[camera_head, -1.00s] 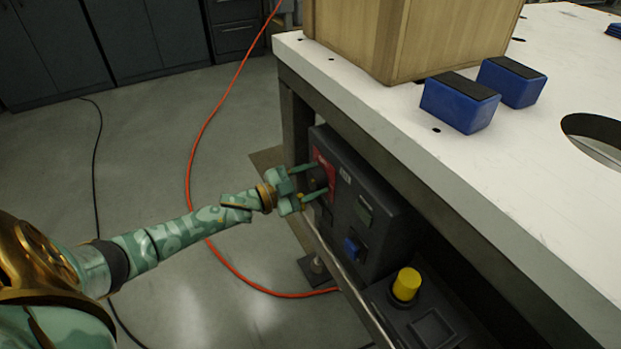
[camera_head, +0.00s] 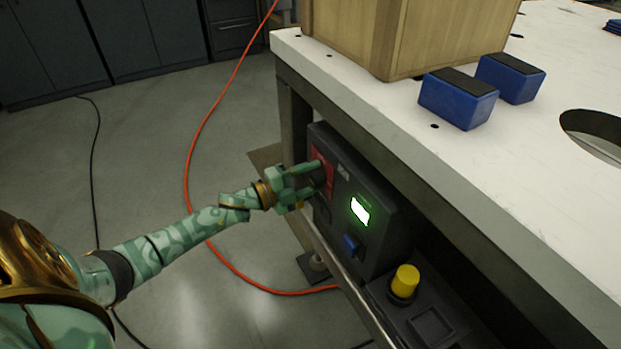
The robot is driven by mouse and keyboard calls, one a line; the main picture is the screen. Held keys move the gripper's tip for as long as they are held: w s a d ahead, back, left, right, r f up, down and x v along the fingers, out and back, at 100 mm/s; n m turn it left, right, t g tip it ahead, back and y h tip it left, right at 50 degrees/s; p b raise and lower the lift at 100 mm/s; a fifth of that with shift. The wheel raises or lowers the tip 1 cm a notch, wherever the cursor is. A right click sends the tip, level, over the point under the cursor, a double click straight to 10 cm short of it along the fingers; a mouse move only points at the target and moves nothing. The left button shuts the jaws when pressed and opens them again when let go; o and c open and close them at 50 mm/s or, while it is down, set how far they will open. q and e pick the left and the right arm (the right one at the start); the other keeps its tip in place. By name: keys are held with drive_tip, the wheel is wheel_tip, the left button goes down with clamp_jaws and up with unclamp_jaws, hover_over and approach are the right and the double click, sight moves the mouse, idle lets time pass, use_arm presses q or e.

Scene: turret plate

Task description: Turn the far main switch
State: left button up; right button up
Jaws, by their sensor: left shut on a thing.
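The far main switch is a dark knob on a red plate (camera_head: 328,172), on the face of a dark control box (camera_head: 374,198) under the tabletop. My left gripper (camera_head: 316,180) is at the red plate, with its fingers shut on the knob and hiding most of it. A small display (camera_head: 360,211) on the box glows green-white. A blue switch (camera_head: 351,245) sits below the display. My right gripper is not in view.
The white tabletop (camera_head: 470,175) overhangs the box and carries a wooden crate (camera_head: 440,35) and two blue blocks (camera_head: 458,102). A yellow button (camera_head: 405,280) stands nearer me on another dark unit. An orange cable (camera_head: 192,150) lies on the floor.

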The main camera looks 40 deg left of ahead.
use_arm(q)
drive_tip(key=shift+f, duration=0.15)
drive_tip(key=shift+m, duration=0.3)
drive_tip(key=o, duration=1)
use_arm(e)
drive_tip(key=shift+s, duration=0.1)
use_arm(q)
drive_tip(key=shift+s, duration=0.1)
drive_tip(key=shift+s+a, duration=0.15)
drive_tip(key=shift+s, duration=0.1)
drive_tip(key=v, duration=0.1)
drive_tip(key=p+v, duration=0.1)
drive_tip(key=v, duration=0.1)
drive_tip(key=shift+s+a+r+p, duration=0.1)
drive_tip(key=shift+s+r+p, duration=0.1)
drive_tip(key=shift+r+p, duration=0.15)
drive_tip(key=p, duration=0.3)
approach(310, 178)
drive_tip(key=v, duration=0.6)
drive_tip(key=shift+s+f, duration=0.15)
drive_tip(key=shift+f, duration=0.25)
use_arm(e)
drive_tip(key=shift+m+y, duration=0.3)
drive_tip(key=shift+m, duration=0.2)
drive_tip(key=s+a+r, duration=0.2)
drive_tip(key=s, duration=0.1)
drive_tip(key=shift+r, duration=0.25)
